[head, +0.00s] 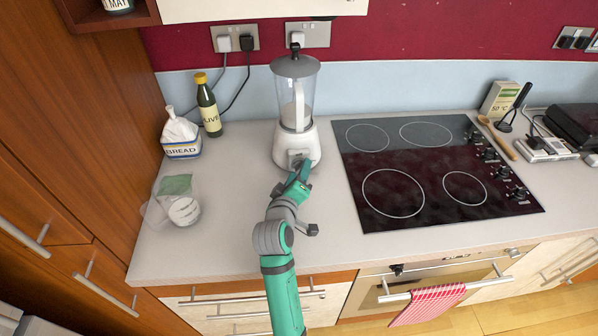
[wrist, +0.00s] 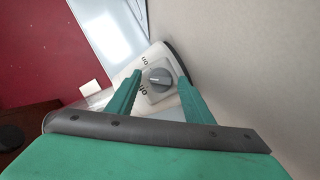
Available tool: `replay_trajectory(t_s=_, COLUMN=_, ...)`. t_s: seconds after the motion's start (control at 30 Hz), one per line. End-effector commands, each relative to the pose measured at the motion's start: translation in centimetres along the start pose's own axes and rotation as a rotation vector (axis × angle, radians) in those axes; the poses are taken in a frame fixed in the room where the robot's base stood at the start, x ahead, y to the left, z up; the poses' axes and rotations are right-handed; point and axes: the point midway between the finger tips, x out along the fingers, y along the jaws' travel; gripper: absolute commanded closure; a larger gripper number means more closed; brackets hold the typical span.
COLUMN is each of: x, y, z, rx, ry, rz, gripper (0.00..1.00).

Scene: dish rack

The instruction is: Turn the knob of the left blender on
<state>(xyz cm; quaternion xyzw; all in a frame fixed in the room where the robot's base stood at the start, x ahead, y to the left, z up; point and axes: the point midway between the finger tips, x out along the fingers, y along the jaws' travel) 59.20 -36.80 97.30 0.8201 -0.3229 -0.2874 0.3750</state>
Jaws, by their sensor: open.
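The blender (head: 295,104) stands upright on the counter, with a white base, a clear jug and a grey lid. It is the only blender I can see. Its round grey knob (wrist: 159,77) sits on the front of the base, between "on" and "off" labels in the wrist view. My gripper (wrist: 155,88) is open, with one green finger on each side of the knob. I cannot tell whether the fingers touch it. In the head view my gripper (head: 299,170) is at the front of the blender base and hides the knob.
The black hob (head: 430,170) lies right of the blender. Sockets (head: 235,38) with plugs are on the wall behind. The counter in front of the blender is clear apart from my arm.

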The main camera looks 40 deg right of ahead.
Motion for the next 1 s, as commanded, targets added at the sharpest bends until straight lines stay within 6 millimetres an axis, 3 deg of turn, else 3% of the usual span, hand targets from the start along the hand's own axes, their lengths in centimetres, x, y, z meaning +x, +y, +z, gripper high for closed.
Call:
replay_trajectory(t_s=0.4, x=0.78, y=-0.17, z=-0.17, rx=-0.001, ry=0.003, rz=-0.002, gripper=0.53)
replay_trajectory(t_s=0.6, x=0.83, y=-0.06, z=-0.02, rx=0.000, ry=0.001, rz=-0.001, gripper=0.94)
replay_trajectory(t_s=1.0, x=0.85, y=0.08, z=0.06, rx=0.063, ry=-0.001, rz=-0.026, gripper=0.94)
